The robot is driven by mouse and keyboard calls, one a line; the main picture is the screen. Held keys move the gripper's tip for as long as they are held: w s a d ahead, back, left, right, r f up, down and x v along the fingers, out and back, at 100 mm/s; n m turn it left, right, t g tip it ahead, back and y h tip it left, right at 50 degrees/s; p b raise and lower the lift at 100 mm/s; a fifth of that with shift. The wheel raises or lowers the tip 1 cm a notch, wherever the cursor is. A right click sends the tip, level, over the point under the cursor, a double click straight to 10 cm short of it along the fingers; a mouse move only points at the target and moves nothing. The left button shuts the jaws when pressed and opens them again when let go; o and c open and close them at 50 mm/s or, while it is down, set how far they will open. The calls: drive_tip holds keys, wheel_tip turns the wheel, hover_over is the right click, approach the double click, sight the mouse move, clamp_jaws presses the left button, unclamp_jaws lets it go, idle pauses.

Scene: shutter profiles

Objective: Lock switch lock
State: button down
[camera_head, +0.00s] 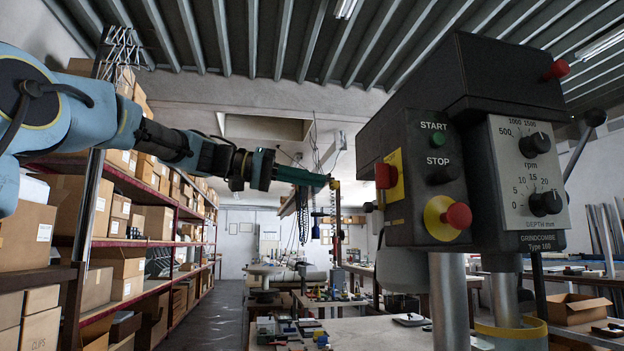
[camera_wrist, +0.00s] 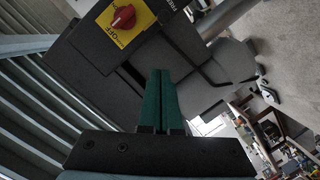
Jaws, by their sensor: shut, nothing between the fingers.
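The lock switch is a red rotary knob (camera_head: 385,175) on a yellow plate (camera_head: 396,172), on the left side of the dark machine head. It also shows in the wrist view (camera_wrist: 123,17) at the top, tilted, with "OFF" lettering beside the knob. Its exact turn position is hard to tell. My gripper (camera_head: 328,181) reaches in from the left, its green fingers level with the knob and apart from it. In the wrist view the fingers (camera_wrist: 161,74) are shut with nothing between them, and the knob lies beyond and left of their tips.
The machine's front has a green START button (camera_head: 438,139), a dark STOP button (camera_head: 444,174) and a red emergency knob (camera_head: 458,215) on yellow. Shelves of cardboard boxes (camera_head: 120,225) line the left wall. Free air lies between my gripper and the machine.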

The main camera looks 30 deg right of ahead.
drive_tip(key=s+d+f+p, duration=0.3)
drive_tip(key=s+d+f, duration=0.1)
drive_tip(key=s+d, duration=0.1)
drive_tip(key=shift+s+d, duration=0.25)
drive_tip(key=shift+s, duration=0.1)
drive_tip(key=shift+s+f, duration=0.1)
drive_tip(key=shift+f, duration=0.05)
